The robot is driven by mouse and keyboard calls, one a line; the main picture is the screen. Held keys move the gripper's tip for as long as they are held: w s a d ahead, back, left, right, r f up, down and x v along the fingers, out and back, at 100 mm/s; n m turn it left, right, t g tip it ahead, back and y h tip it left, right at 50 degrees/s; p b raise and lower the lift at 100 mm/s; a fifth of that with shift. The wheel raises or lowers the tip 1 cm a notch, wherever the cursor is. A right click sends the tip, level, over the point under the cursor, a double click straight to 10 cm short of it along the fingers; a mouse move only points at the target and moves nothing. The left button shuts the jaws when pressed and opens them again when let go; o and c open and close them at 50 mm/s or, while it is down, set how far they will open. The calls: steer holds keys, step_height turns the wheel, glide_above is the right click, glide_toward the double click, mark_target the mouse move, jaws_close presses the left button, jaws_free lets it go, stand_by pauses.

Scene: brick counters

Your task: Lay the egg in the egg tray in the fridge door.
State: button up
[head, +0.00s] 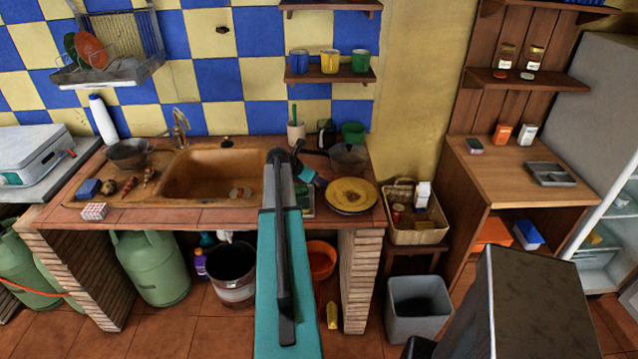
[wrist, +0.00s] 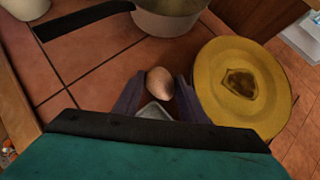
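A brown egg (wrist: 160,83) shows in the wrist view, between the tips of my gripper (wrist: 161,90). The two fingers stand apart, with a small gap on each side of the egg. In the head view my arm covers the egg. The fridge (head: 600,262) is at the far right edge of the head view, partly cut off, with its lit inside and shelves showing. I cannot make out the egg tray in its door.
A yellow plate (head: 351,195) lies just right of my gripper, with a pot (head: 348,158) behind it. The sink (head: 213,174) is to the left. A wicker basket (head: 418,235) and a wooden counter with a grey tray (head: 550,174) stand between here and the fridge.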

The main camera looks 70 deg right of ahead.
steer(key=shift+r, duration=0.15)
step_height(320, 180, up, 10)
steer(key=b, duration=0.2)
steer(key=shift+b, duration=0.4)
stand_by(0.5)
stand_by(0.4)
steer(key=w+a+n+t+b, duration=0.1)
steer(key=w+a+n+t, duration=0.45)
steer(key=w+a, duration=2.55)
steer(key=w+a+n+t, duration=0.1)
steer(key=w+a+n, duration=0.1)
steer(key=a, duration=0.9)
steer(key=w+a+f+n+b, duration=0.1)
steer(key=w+a+n, duration=0.1)
steer(key=a, duration=0.9)
steer(key=shift+w+f+t, duration=0.15)
steer(key=shift+w+t, duration=0.2)
steer(key=shift+w, duration=0.5)
steer(key=a+n, duration=0.1)
steer(key=a, duration=0.5)
steer(key=a+n+t, duration=0.1)
steer(key=a, duration=0.6)
steer(key=a+n+t+y, duration=0.1)
steer(key=a, duration=0.5)
steer(key=shift+s+a+f+b, duration=0.1)
steer(key=shift+a+f+b, duration=0.15)
steer(key=shift+a+b, duration=0.1)
steer(key=shift+c, duration=0.2)
